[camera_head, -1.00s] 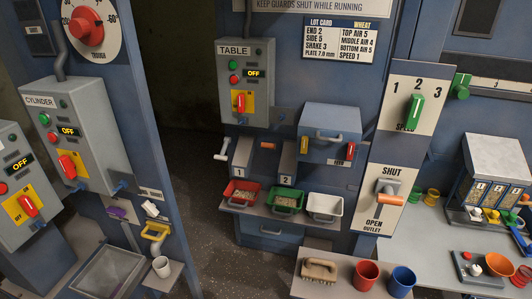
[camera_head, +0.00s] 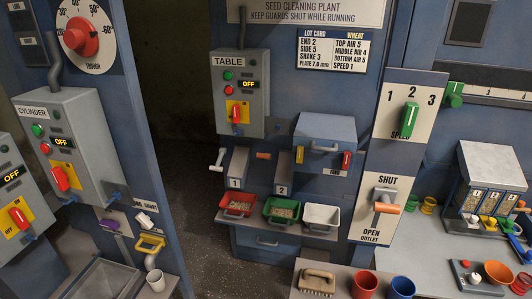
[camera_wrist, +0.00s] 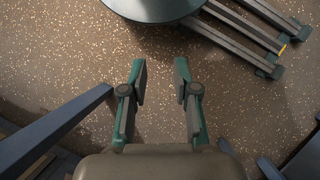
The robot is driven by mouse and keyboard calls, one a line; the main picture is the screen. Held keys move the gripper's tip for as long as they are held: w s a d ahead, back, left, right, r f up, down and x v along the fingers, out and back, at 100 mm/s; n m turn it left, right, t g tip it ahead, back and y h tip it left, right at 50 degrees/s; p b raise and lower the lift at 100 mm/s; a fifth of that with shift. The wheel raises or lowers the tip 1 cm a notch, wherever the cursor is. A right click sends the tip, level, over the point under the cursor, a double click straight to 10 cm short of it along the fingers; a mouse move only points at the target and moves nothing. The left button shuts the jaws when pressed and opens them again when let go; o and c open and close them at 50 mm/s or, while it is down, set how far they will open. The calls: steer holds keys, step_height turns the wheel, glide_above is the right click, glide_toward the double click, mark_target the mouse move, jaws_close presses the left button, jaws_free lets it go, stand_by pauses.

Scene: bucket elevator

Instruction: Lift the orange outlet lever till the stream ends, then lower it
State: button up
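The outlet lever (camera_head: 387,207) has an orange handle and sits on a white plate (camera_head: 364,216) marked SHUT above and OPEN OUTLET below. Its handle lies just under SHUT, well above OPEN. I cannot make out any stream at this lever. My gripper (camera_wrist: 160,82) shows only in the wrist view, its two fingers apart with nothing between them, over speckled floor. The lever is not in the wrist view, so my gripper is away from it.
Red (camera_head: 238,205), green (camera_head: 281,210) and white (camera_head: 321,216) bins stand left of the lever. A brush (camera_head: 318,281), a red cup (camera_head: 364,284) and a blue cup (camera_head: 402,287) stand below. A round dark-green object (camera_wrist: 150,8) is ahead in the wrist view.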

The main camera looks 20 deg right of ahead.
steer(key=shift+m+t, duration=0.3)
steer(key=shift+t, duration=0.4)
steer(key=w, duration=0.5)
steer(key=w+r, duration=0.1)
steer(key=w, duration=0.2)
steer(key=shift+w+a+b, duration=0.3)
steer(key=shift+w, duration=0.05)
jaws_close()
steer(key=w+r+m+t, duration=0.15)
steer(key=w+r, duration=0.25)
steer(key=w, duration=0.9)
step_height(320, 180, up, 55)
steer(key=m+t+h+b, duration=0.2)
steer(key=m+t+b, duration=0.15)
steer(key=t, duration=0.25)
glide_above(266, 156)
steer(key=s+a, duration=0.2)
steer(key=p+x, duration=0.3)
steer(key=x, duration=0.7)
steer(key=shift+d, duration=0.15)
